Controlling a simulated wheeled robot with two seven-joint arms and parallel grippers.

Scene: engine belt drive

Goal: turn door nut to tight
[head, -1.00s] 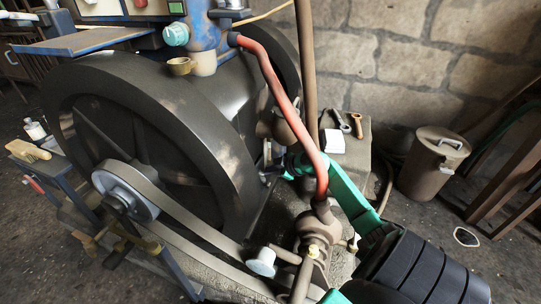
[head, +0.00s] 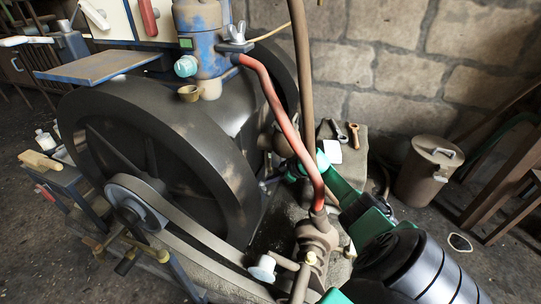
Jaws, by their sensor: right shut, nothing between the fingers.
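The engine has a large dark flywheel (head: 225,190) in the middle of the head view. My right arm comes in from the lower right, and its gripper (head: 272,178) is shut and empty in the narrow space beside the flywheel. The red pipe, the brown upright pipe and my own green links partly cover it. I cannot make out the door nut for certain; that side of the engine is largely hidden. A grey wing nut (head: 237,34) shows on top, beside the blue cylinder (head: 203,45). My left gripper is not in view.
The red pipe (head: 280,112) and brown upright pipe (head: 304,75) cross in front of my right arm. A belt (head: 205,240) runs from the pulley (head: 127,205). Wrenches (head: 338,130) lie on a block behind.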

